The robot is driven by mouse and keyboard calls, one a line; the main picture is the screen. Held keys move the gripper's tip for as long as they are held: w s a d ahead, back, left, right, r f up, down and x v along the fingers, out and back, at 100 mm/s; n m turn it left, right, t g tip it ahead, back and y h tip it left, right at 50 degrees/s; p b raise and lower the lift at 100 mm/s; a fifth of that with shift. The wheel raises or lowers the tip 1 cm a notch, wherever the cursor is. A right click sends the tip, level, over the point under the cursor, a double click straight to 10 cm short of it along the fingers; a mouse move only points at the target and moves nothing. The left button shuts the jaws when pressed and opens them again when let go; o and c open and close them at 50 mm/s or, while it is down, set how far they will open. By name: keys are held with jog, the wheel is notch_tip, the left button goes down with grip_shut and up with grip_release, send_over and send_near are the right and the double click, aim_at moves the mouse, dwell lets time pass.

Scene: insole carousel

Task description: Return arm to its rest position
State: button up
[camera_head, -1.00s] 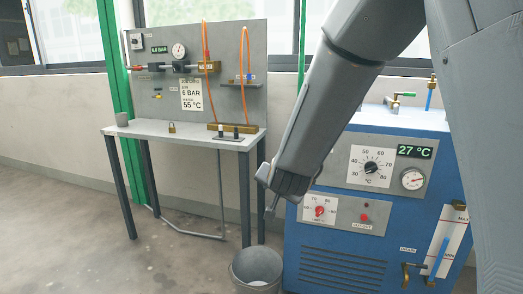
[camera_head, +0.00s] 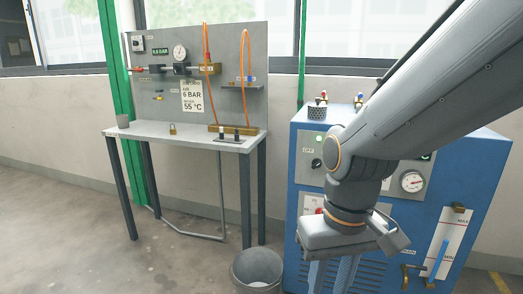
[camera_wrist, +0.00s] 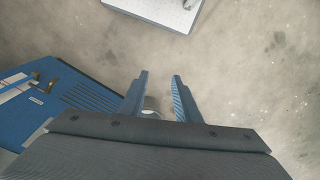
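My arm (camera_head: 430,100) reaches in from the upper right in the head view and bends downward in front of the blue machine. My gripper (camera_head: 331,277) hangs at the bottom of it, pointing down, with its fingertips cut off by the frame edge. In the wrist view, my gripper (camera_wrist: 160,82) shows two blue fingers apart with nothing held between them. The arm hides part of the machine's front, including much of the temperature dial and display.
The blue machine (camera_head: 459,155) stands close behind my gripper. A grey bucket (camera_head: 258,270) is on the floor left of it. A workbench (camera_head: 180,132) with a gauge panel (camera_head: 225,60) stands at the left. The floor (camera_head: 60,230) at front left is clear.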

jog(key=d+r+m+p, duration=0.2)
jog(key=d+r+p, duration=0.5)
jog(key=p, duration=0.6)
jog(key=shift+d+r+h+p, duration=0.25)
jog(key=shift+d+h+p, duration=0.05)
jog(key=shift+d+p, duration=0.1)
jog(key=shift+s, duration=0.1)
jog(key=shift+m, duration=0.3)
